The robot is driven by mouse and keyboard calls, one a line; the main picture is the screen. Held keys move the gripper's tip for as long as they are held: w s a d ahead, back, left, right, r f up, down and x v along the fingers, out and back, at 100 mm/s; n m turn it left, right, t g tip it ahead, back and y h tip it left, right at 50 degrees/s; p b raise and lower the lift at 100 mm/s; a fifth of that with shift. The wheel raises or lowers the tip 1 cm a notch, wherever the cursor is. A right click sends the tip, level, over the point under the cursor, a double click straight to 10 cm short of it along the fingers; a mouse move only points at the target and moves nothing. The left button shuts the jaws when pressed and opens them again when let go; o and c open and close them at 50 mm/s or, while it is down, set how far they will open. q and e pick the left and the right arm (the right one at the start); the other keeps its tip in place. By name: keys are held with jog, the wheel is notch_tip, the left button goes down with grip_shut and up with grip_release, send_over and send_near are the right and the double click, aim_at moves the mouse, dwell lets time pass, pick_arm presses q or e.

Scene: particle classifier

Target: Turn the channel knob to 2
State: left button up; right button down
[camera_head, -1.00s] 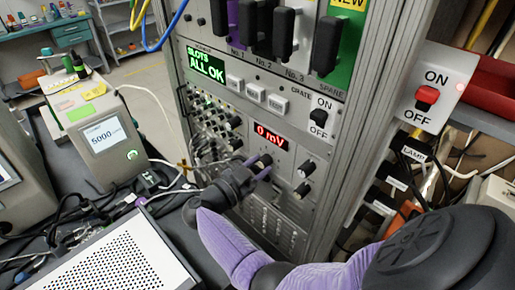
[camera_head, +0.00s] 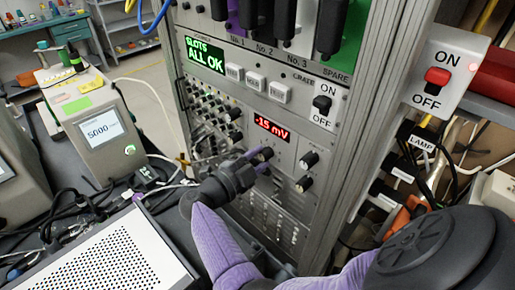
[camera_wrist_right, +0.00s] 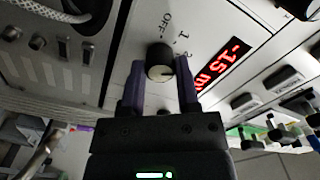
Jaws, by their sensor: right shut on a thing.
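The channel knob (camera_wrist_right: 160,62) is a small black knob with a pale face on the silver panel, with OFF and numerals printed around it. My right gripper (camera_wrist_right: 161,82) has its two purple fingers on either side of it and is shut on it. The knob's pointer is too small to read surely. In the head view the knob (camera_head: 267,153) shows at the tips of my right gripper (camera_head: 258,160), partly hidden by it. The red display (camera_head: 272,128) beside it reads -15 mV. My left gripper is not in view.
Two other black knobs (camera_head: 309,161) sit to the right on the same panel. A crate ON/OFF switch (camera_head: 322,105) and a green screen reading ALL OK (camera_head: 205,57) are above. A perforated silver box (camera_head: 120,260) and cables lie at the lower left.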

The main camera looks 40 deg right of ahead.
dwell(0.3)
jog(key=shift+c, duration=1.7)
grip_release()
